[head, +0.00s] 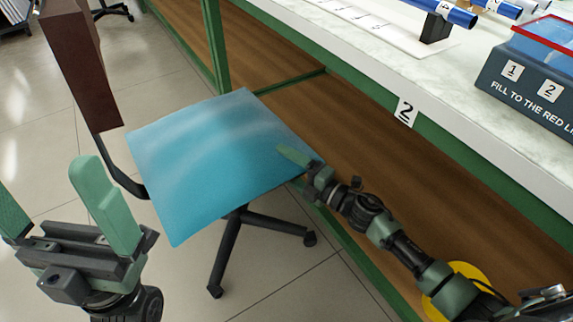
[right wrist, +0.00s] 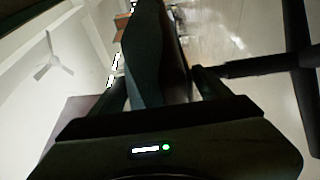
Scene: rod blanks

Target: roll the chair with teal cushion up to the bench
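The chair's teal cushion (head: 215,160) is in the middle of the head view, turned at an angle to the bench. Its brown backrest (head: 80,60) is at the upper left and its black wheeled base (head: 228,250) shows below. The bench (head: 440,75) runs along the right, with the cushion's right corner near its green frame. My right gripper (head: 295,158) is at that corner, one green finger over the cushion. The other finger is hidden. The right wrist view is dark, with a slab between the finger bases; the grip is unclear. My left gripper (head: 60,215) is open and empty.
A "2" sign (head: 405,111) hangs on the bench front. Blue rods (head: 455,14) and a marked bin (head: 535,75) are on the top. A brown panel (head: 400,170) lies under the bench. Tiled floor (head: 30,120) is clear at left; another chair base (head: 112,10) is far back.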

